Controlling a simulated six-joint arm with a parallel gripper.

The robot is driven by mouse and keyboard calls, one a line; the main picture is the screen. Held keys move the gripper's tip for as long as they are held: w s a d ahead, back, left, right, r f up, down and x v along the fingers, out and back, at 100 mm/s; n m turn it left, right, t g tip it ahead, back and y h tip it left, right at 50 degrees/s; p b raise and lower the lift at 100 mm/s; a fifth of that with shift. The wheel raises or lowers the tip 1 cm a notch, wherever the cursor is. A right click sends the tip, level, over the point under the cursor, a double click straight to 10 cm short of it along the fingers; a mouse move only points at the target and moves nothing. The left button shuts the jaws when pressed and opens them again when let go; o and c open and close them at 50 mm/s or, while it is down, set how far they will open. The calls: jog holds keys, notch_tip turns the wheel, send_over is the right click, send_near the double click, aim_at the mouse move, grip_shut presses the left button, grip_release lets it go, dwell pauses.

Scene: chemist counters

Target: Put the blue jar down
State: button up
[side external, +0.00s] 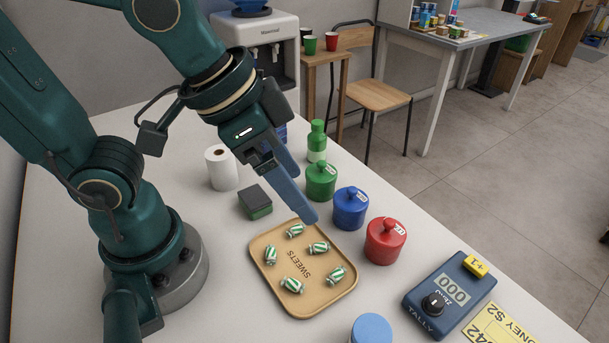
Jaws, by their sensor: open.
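The blue jar (349,212) stands upright on the white counter, with a knobbed lid and a white label. It is between the green jar (320,184) and the red jar (384,244). My gripper (303,196) has pale blue fingers and is open, with nothing seen between them. It points down, to the left of the blue jar in the picture and above the far edge of the sweets tray. The fingers look apart from the jar, but the exact gap cannot be told from this one view.
The tan tray (318,300) holds several striped sweets. A green bottle (317,141), a paper roll (221,168), a dark green box (255,203) and a tally device (448,295) stand around. A blue round top (371,329) shows at the bottom edge.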

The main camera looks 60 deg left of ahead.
jog(key=s+a+n+y, duration=0.1)
jog(key=s+a+n, duration=0.1)
jog(key=a, duration=0.5)
jog(key=shift+s+n+t+y, duration=0.15)
jog(key=shift+n+t+y, duration=0.15)
jog(key=shift+n, duration=0.6)
